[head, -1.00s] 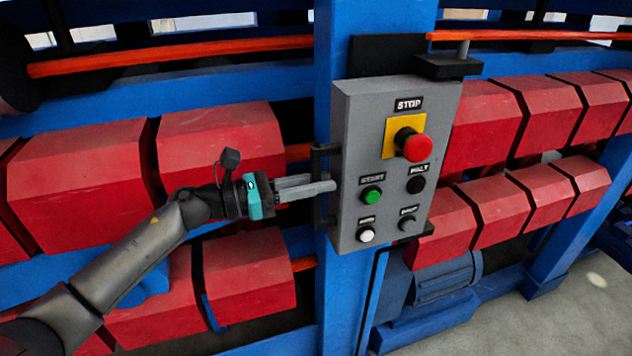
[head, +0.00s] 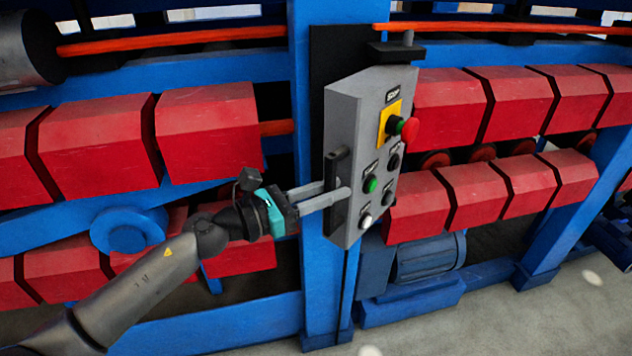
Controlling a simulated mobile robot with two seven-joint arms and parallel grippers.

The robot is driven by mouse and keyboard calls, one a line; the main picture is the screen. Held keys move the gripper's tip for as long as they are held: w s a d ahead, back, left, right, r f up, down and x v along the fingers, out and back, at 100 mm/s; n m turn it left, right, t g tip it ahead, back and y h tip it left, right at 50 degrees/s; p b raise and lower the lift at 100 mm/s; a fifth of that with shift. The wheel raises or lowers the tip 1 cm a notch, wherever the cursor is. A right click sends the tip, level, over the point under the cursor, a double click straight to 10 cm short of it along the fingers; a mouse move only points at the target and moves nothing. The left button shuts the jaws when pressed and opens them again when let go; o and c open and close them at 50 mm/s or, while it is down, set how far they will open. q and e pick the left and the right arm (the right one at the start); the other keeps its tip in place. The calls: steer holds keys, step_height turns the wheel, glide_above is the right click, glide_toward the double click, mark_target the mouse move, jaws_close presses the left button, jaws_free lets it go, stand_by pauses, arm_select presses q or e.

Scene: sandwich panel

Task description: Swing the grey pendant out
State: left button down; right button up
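The grey pendant (head: 340,115) is a box with a red stop knob on a yellow plate, a green button and several other buttons. It hangs by the blue post, its button face turned to the right and its left side towards me. A black upright handle (head: 337,165) is on that left side. My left gripper (head: 336,188) comes in from the left at the handle's lower half. One finger passes in front of the handle and the other goes behind it; it looks shut on the handle. My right gripper is not in view.
The blue post (head: 313,270) stands just behind the pendant. Red blocks on the blue machine frame lie on both sides. A black bracket (head: 398,52) is above the pendant, a blue motor (head: 430,257) below right. Grey floor (head: 560,310) is open at the lower right.

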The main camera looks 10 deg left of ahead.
arm_select(q)
steer(key=d, duration=0.1)
steer(key=s+d+p, duration=0.1)
steer(key=d, duration=0.2)
steer(key=shift+s+d+p, duration=0.1)
steer(key=shift+s+p, duration=0.25)
steer(key=shift+p, duration=0.05)
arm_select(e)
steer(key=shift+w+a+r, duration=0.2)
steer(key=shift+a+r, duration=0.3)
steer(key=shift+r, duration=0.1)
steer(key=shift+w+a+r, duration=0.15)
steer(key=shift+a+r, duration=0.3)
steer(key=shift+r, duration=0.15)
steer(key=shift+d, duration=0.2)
arm_select(q)
steer(key=c, duration=0.8)
jaws_free()
steer(key=shift+d, duration=0.1)
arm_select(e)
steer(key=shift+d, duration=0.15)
arm_select(q)
steer(key=shift+w, duration=0.1)
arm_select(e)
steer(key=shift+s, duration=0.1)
arm_select(q)
steer(key=shift+a, duration=0.2)
